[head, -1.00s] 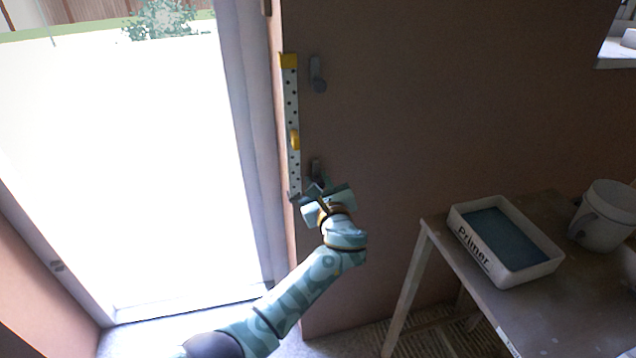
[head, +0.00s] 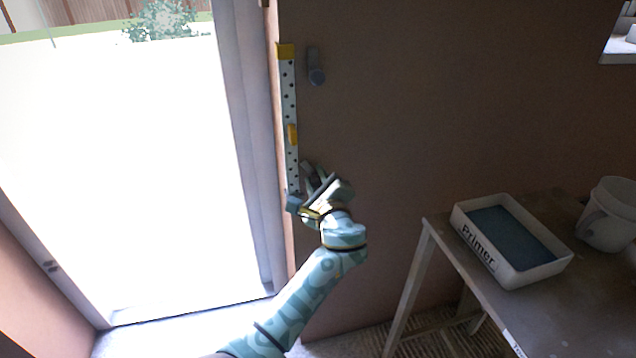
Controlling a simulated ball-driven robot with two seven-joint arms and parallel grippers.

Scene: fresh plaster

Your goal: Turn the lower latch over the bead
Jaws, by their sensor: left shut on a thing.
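The bead (head: 290,105) is a pale perforated strip with yellow pieces, standing upright along the wall's edge by the bright doorway. The lower latch (head: 306,169) is a small grey piece just right of the bead's lower part, mostly hidden by my gripper. What shows of it looks tilted, and I cannot tell whether it crosses the bead. My left gripper (head: 314,186) is shut on the lower latch and is itself tilted. The upper latch (head: 316,66) hangs upright right of the bead, apart from it. My right gripper is not in view.
A white tray marked Primer (head: 512,240) with blue inside stands on a table (head: 490,310) at the right. A white bucket (head: 606,216) stands beside it. The doorway is open at the left. The brown wall right of the latches is bare.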

